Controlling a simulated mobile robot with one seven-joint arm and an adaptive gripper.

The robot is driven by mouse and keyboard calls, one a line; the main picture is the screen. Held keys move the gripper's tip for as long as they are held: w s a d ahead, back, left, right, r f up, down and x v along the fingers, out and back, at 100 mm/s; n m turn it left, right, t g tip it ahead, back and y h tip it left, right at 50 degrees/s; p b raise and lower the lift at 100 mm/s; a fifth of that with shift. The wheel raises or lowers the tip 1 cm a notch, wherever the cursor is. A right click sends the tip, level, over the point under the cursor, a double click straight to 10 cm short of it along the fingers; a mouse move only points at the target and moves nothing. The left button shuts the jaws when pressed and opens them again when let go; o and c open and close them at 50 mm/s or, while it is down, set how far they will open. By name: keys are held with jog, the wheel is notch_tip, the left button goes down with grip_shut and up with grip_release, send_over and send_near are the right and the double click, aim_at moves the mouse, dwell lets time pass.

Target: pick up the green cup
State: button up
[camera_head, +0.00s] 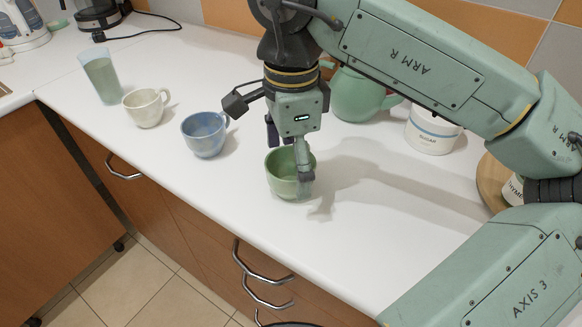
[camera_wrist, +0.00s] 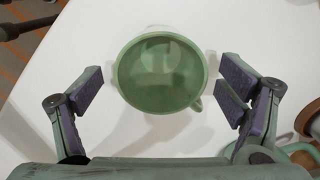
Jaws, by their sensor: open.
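The green cup (camera_head: 284,177) stands upright on the white counter near its front edge. In the wrist view the cup (camera_wrist: 160,75) is seen from above, its mouth open and its handle at the lower right. My gripper (camera_head: 291,160) is pointed down over the cup in the head view and hides part of its rim. In the wrist view my gripper (camera_wrist: 162,88) is open, with one finger pad on the left of the cup and one on the right. A gap shows on the left; the right pad is close to the handle.
To the left stand a blue cup (camera_head: 204,134), a cream cup (camera_head: 146,107) and a greenish glass (camera_head: 102,79). A green teapot (camera_head: 357,97) and a white sugar jar (camera_head: 432,131) stand behind to the right. The white counter (camera_head: 240,225) is clear in front of the cup.

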jog(key=shift+f, duration=0.95)
jog(key=shift+c, duration=0.2)
jog(key=c, duration=1.3)
